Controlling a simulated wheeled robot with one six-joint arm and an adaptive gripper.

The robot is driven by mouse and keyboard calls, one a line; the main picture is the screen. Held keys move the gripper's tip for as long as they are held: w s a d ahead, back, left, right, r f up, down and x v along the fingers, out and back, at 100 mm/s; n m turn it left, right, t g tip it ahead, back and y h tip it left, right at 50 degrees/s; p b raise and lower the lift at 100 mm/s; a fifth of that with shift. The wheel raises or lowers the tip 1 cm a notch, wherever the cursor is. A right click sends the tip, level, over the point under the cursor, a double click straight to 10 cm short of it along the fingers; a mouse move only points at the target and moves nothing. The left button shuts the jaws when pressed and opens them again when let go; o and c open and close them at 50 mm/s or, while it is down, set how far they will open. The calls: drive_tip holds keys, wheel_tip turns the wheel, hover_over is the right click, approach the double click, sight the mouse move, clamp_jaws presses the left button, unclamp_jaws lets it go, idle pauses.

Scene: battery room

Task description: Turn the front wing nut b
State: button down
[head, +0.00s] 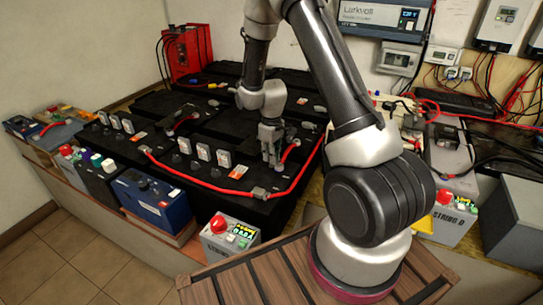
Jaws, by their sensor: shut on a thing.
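My gripper (271,158) points down over the front part of the black battery bank (292,172), near the picture's middle. Its fingers are closed low at a terminal on the battery top. The front wing nut b is hidden between the fingertips, too small and covered to make out. A red cable (200,183) runs along the front of the bank and bends up to the right beside my gripper. Several pale upright caps (203,152) stand on the battery top to the left of my gripper.
A red charger-like box (187,53) stands at the back left. A grey control box with a red button (231,238) sits in front of the bank. A blue box (152,199) stands at the left front. Cables and grey boxes crowd the right side.

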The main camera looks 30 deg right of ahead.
drive_tip(key=shift+n, duration=0.8)
drive_tip(key=c, duration=1.5)
unclamp_jaws()
wheel_tip(320, 180, up, 12)
